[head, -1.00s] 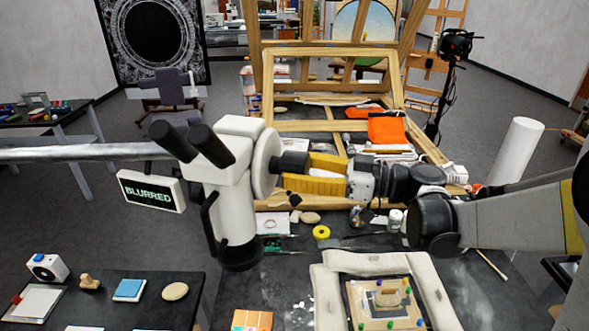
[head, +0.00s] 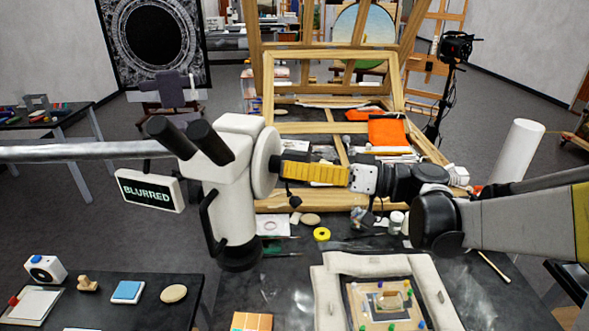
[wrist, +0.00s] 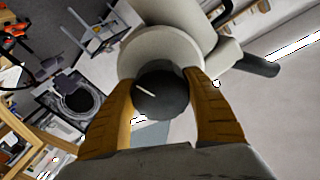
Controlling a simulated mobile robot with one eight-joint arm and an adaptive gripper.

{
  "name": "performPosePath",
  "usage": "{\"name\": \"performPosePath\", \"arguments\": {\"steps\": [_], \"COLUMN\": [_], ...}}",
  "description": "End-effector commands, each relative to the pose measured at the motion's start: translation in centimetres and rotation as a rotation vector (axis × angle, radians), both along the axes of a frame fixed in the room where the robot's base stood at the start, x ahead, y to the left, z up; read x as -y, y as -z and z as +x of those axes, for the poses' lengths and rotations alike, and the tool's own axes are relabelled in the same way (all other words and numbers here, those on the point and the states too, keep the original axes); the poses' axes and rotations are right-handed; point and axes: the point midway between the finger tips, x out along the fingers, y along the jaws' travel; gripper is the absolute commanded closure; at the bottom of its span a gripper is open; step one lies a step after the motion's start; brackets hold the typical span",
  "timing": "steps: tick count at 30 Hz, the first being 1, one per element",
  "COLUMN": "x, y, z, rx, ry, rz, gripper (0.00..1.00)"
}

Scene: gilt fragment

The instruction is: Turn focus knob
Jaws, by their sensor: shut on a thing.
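The white microscope (head: 227,180) hangs on a grey boom arm, with two black eyepieces at its upper left. The black focus knob (wrist: 160,92) shows in the wrist view, with a pale line on its face and a white round disc (wrist: 160,48) behind it. In the head view the white disc (head: 266,163) is on the microscope's right side. My gripper (head: 283,168) has yellow fingers and reaches in from the right. It is shut on the knob, one finger on each side. A small display (head: 150,190) left of the microscope reads "BLURRED".
Below the gripper, a dark table holds a framed fragment (head: 386,303) between pale padded bolsters (head: 380,263). A yellow tape roll (head: 321,234) and small jars lie behind it. A wooden easel frame (head: 330,125) stands behind the arm.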

Motion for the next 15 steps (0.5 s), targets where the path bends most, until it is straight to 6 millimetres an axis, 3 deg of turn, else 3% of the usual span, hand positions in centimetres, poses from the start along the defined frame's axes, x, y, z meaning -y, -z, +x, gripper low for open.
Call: {"name": "performPosePath", "arguments": {"steps": [13, 14, 15], "x": [0.01, 0.01, 0.01], "y": [0.00, 0.00, 0.00], "z": [0.00, 0.00, 0.00], "rx": [-0.011, -0.011, -0.011], "ry": [0.000, 0.000, 0.000], "rz": [0.004, 0.004, 0.004], "gripper": [0.72, 0.36, 0.23]}}
